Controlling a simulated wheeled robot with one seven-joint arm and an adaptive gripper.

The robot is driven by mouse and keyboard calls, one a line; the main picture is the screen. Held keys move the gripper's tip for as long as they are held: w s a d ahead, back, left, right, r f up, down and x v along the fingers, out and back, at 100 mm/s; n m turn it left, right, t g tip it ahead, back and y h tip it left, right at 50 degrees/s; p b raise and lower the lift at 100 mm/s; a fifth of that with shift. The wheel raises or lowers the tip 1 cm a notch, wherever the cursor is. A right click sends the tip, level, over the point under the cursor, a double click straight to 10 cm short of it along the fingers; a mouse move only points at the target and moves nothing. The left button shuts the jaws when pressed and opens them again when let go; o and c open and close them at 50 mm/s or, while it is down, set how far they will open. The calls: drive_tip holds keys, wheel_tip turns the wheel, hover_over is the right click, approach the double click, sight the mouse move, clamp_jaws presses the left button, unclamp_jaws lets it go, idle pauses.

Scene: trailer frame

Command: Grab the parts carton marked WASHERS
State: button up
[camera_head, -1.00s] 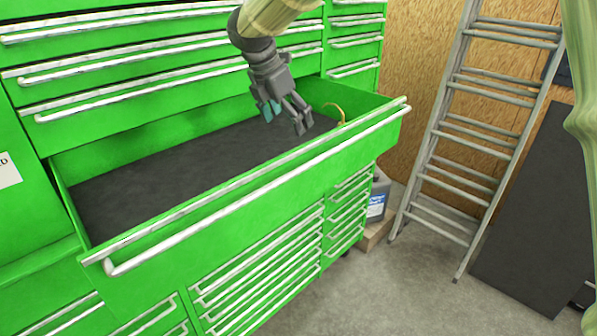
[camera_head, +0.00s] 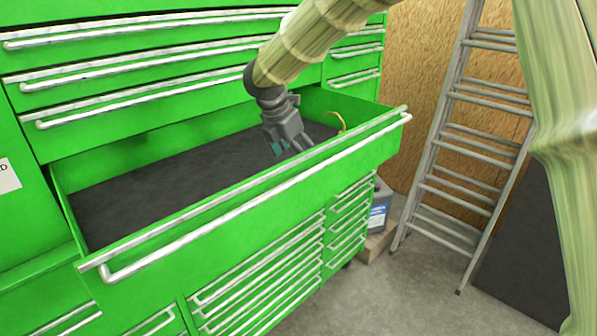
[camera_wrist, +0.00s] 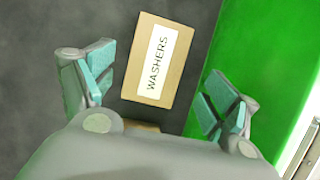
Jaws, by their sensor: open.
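The parts carton marked WASHERS (camera_wrist: 178,85) is a tan box with a white label. In the wrist view it lies on the dark drawer liner, between and beyond my spread fingers, slightly tilted in the picture. In the head view I cannot see it; the drawer front and my gripper hide that area. My gripper (camera_head: 291,147) is open and empty, pointing down inside the open green drawer (camera_head: 230,206), near its front wall toward the right. Its teal finger pads stand on both sides of the carton in the wrist view; no contact is visible.
The drawer's front wall runs close to the right finger in the wrist view. Another tan piece (camera_wrist: 142,127) peeks out above my gripper body. A tan curved object (camera_head: 335,119) sits at the drawer's right end. The drawer's left side is bare. A ladder (camera_head: 465,140) stands to the right.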

drive_tip(key=p+x, duration=0.1)
drive_tip(key=x, duration=0.1)
drive_tip(key=p+x, duration=0.1)
drive_tip(key=x, duration=0.1)
drive_tip(key=shift+w+a+f+p, duration=0.1)
drive_tip(key=shift+w+p, duration=0.2)
drive_tip(key=shift+f, duration=0.25)
drive_tip(key=shift+f+p, duration=0.25)
drive_tip(key=shift+p, duration=0.05)
idle(0.3)
drive_tip(key=c, duration=1.2)
drive_tip(key=shift+c, duration=0.7)
drive_tip(key=shift+w+r+b, duration=0.1)
drive_tip(key=shift+b, duration=0.3)
